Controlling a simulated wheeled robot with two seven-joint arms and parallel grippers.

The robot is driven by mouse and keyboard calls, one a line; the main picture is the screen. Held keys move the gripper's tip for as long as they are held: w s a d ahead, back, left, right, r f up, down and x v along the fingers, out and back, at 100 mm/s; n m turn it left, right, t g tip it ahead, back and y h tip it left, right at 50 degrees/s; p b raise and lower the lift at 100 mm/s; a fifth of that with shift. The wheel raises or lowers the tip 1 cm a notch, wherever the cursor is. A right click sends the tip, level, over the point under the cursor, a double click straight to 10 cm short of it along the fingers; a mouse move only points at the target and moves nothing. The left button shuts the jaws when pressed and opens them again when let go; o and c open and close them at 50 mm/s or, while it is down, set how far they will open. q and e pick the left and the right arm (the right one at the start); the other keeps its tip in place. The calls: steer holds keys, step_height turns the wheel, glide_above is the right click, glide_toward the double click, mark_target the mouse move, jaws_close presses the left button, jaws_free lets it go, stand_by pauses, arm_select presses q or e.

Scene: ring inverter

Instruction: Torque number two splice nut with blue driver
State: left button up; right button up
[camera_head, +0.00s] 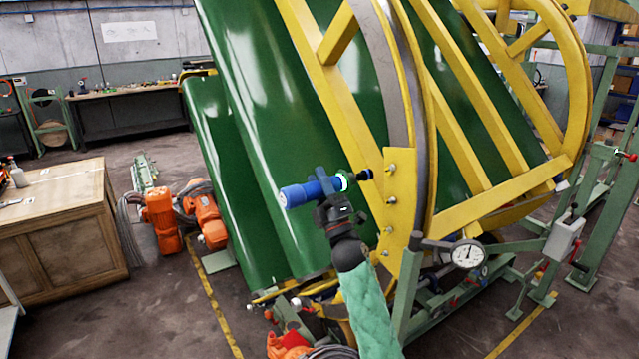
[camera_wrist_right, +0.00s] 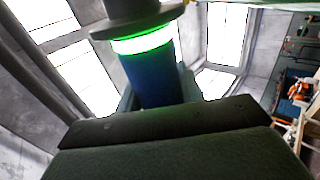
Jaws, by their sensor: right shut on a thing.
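The blue driver (camera_head: 298,194) is held roughly level in my right gripper (camera_head: 323,186), its dark socket end pointing right. The wrist view also shows the driver (camera_wrist_right: 152,82), with a lit green ring below its dark wide end, between the fingers. The yellow splice plate (camera_head: 401,205) on the ring frame carries several nuts in a column along its left side. The socket end appears just left of the top nut (camera_head: 392,169) and above the level of the second nut (camera_head: 392,200). Contact cannot be told. My left gripper is out of view.
The large green drum (camera_head: 255,120) stands behind the driver. A round dial gauge (camera_head: 468,254) sits low to the right of the plate. A wooden crate (camera_head: 60,225) and orange motors (camera_head: 160,215) are at left.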

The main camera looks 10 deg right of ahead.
mark_target(342, 176)
steer(key=shift+s+d+r, duration=0.1)
steer(key=shift+d, duration=0.1)
steer(key=shift+b, duration=0.3)
steer(key=shift+w+d, duration=0.2)
steer(key=shift+d, duration=0.35)
steer(key=shift+w+d, duration=0.2)
steer(key=shift+d, duration=0.35)
steer(key=shift+w+d, duration=0.25)
steer(key=shift+d, duration=0.3)
steer(key=shift+w+d+b, duration=0.2)
steer(key=shift+d+b, duration=0.1)
steer(key=shift+d, duration=0.25)
steer(key=shift+w+d+b, duration=0.2)
steer(key=shift+d+b, duration=0.05)
steer(key=shift+d, duration=0.5)
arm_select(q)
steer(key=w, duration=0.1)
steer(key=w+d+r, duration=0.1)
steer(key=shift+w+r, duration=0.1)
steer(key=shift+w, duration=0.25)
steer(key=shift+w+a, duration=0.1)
